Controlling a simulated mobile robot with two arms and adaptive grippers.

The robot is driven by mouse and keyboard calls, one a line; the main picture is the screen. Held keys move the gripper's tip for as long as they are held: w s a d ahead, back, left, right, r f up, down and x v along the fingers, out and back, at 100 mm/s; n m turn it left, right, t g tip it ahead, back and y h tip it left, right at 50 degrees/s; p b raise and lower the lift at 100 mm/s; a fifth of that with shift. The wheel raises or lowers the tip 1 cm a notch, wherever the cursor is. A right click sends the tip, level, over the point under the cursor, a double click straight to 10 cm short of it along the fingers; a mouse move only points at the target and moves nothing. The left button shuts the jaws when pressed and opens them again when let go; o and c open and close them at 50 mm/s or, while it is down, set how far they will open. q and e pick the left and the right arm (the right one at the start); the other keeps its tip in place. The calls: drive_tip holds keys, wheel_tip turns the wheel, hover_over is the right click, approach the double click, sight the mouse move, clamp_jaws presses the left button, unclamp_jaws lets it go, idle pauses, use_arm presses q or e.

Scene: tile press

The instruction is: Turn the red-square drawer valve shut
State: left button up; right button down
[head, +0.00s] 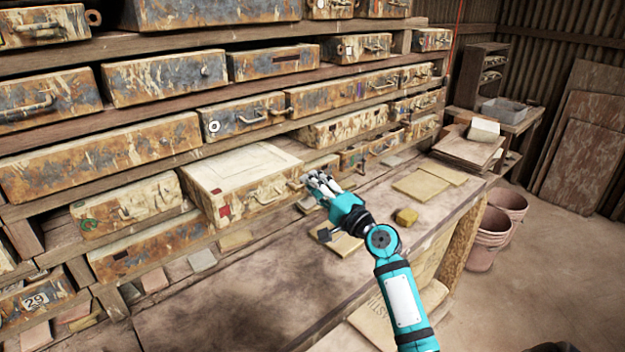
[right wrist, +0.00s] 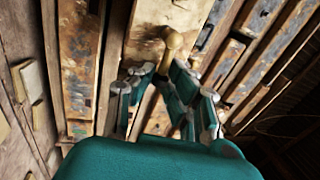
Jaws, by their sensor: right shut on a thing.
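The red-square drawer (head: 243,172) is a cream, rust-stained box that sticks out from the lower shelf, with a red square (head: 225,210) on its front left and a bar handle. Its valve (head: 296,184) is at the right end of the front, partly hidden by my right gripper (head: 314,182). In the right wrist view the valve is a brass-coloured knob (right wrist: 170,45) on a stem. My right gripper (right wrist: 158,78) is shut on the valve, its fingers on either side of the stem. Whether the valve is turned open or shut I cannot tell. My left gripper is out of view.
Rusty drawers fill the shelves, among them one with a green mark (head: 125,205) left of the red-square drawer. A workbench (head: 250,290) runs below, with a yellow block (head: 407,216) and flat tiles (head: 420,185). Pots (head: 487,238) stand on the floor to the right.

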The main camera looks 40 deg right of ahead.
drive_tip(key=shift+f+m, duration=0.2)
drive_tip(key=shift+m, duration=0.3)
drive_tip(key=c, duration=1.4)
unclamp_jaws()
drive_tip(key=shift+s, duration=0.15)
drive_tip(key=v, duration=1.2)
